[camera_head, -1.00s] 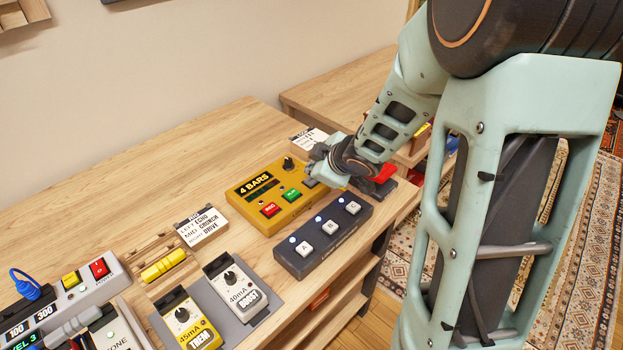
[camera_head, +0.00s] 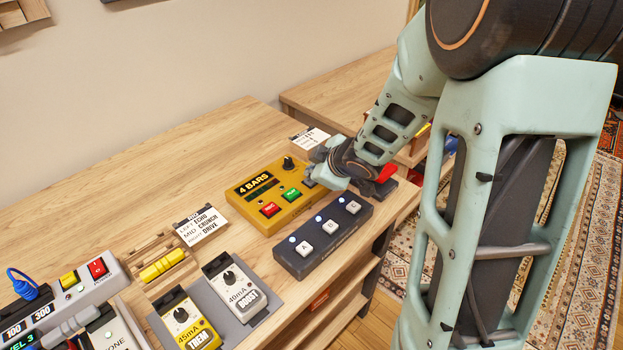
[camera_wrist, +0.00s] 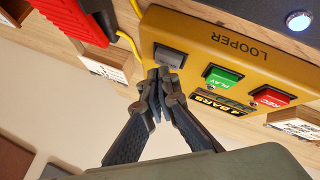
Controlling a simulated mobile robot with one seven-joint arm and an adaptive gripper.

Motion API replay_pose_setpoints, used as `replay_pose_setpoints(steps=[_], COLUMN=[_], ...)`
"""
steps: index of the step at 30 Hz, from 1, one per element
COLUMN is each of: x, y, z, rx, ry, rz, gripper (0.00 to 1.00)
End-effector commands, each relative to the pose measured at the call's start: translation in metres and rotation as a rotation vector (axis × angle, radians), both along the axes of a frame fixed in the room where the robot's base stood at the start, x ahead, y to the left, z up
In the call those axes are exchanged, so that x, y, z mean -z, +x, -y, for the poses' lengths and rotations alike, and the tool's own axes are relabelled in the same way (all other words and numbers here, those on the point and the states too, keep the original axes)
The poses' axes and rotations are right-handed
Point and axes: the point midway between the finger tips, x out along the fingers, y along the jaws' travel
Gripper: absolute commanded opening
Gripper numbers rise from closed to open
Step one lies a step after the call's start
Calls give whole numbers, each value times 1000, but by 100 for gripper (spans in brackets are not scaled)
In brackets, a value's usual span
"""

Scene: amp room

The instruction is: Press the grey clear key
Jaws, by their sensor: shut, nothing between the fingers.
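The yellow looper box (camera_head: 250,202) stands on the wooden bench, with a "4 BARS" display, a red REC key, a green PLAY key and a black knob. Its grey key (camera_wrist: 170,56) shows in the wrist view, beside the green PLAY key (camera_wrist: 222,78); the red REC key (camera_wrist: 267,97) is farther along. My gripper (camera_wrist: 160,72) is shut and empty, its fingertips at the near edge of the grey key. I cannot tell whether they touch it. In the head view my gripper (camera_head: 316,178) is over the right end of the box and mostly hides the grey key.
A dark pedal strip (camera_head: 322,240) with white A, B, C buttons lies in front of the looper. A label card (camera_head: 200,225) stands to its left, and another card (camera_head: 309,138) behind. A red object (camera_wrist: 78,20) with a yellow cable is close by in the wrist view.

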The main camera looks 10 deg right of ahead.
Motion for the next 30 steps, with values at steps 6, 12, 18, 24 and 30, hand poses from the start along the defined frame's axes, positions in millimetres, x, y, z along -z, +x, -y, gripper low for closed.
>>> replay_pose_setpoints(steps=[6,12,18,24,30], x=[2,5,7,10,12], y=[0,0,0,0,0], z=[0,0,0,0,0], rx=[0,0,0,0,0], ry=[0,0,0,0,0], rz=[0,0,0,-1,-1], gripper=[0,0,0,0,0])
